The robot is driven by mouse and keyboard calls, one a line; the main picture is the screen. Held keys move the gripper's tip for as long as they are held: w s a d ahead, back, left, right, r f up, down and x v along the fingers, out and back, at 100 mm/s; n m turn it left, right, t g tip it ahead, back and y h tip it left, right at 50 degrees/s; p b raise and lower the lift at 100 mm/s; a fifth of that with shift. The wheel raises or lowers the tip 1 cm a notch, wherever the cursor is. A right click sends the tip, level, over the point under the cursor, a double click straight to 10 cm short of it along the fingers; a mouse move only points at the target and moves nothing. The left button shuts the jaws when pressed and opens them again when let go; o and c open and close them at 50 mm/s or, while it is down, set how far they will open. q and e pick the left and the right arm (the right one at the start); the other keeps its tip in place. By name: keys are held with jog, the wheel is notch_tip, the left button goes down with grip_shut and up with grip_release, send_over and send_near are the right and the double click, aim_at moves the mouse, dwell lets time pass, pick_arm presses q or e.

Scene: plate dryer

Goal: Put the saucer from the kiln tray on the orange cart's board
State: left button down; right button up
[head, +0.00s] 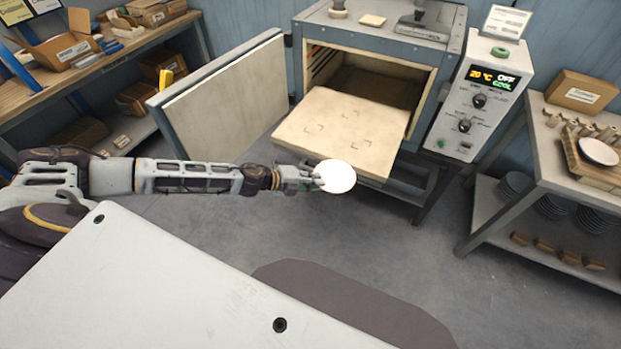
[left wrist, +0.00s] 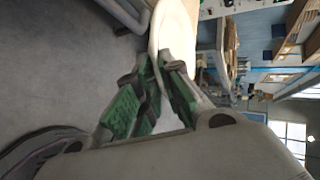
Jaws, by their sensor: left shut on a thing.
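My left gripper (head: 316,180) is shut on the rim of a white saucer (head: 337,177). It holds the saucer in front of the kiln tray (head: 335,128), over the floor as the head view shows it. In the left wrist view the green-padded fingers (left wrist: 158,72) close on the near edge of the pale saucer (left wrist: 176,32). The kiln tray is a cream slab standing out from the open kiln, bare except for several faint corner marks. I see no orange cart. My right gripper is not in view.
The kiln door (head: 222,105) stands open at left. A control box (head: 478,100) is right of the kiln. A grey bench (head: 555,150) at right bears a wooden board (head: 590,172) with a white plate (head: 598,152). A cluttered workbench is at upper left. The floor (head: 390,235) is clear.

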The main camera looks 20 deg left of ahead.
aim_at(328, 191)
pick_arm(q)
jog(key=shift+s+d+f+n+t+y, duration=0.15)
jog(key=shift+d+n+t+y, duration=0.25)
jog(key=shift+d, duration=0.6)
jog(key=shift+s+d+f+n+t+y, duration=0.1)
jog(key=shift+d+n+t+y, duration=0.1)
jog(key=shift+d+n+y, duration=0.5)
jog(key=shift+s+d+n+t, duration=0.2)
jog(key=shift+d+n+t, duration=0.15)
jog(key=shift+d, duration=0.35)
jog(key=shift+s+d+f+n+y, duration=0.1)
jog(key=shift+s+d+n+y, duration=0.15)
jog(key=shift+n+y, duration=0.4)
jog(key=s+a+f+n+t+y, duration=0.1)
jog(key=s+a+n+y, duration=0.2)
jog(key=a+n+y, duration=0.1)
jog(key=shift+s+a+f+y, duration=0.3)
jog(key=shift+a+y, duration=0.15)
jog(key=shift+t, duration=0.25)
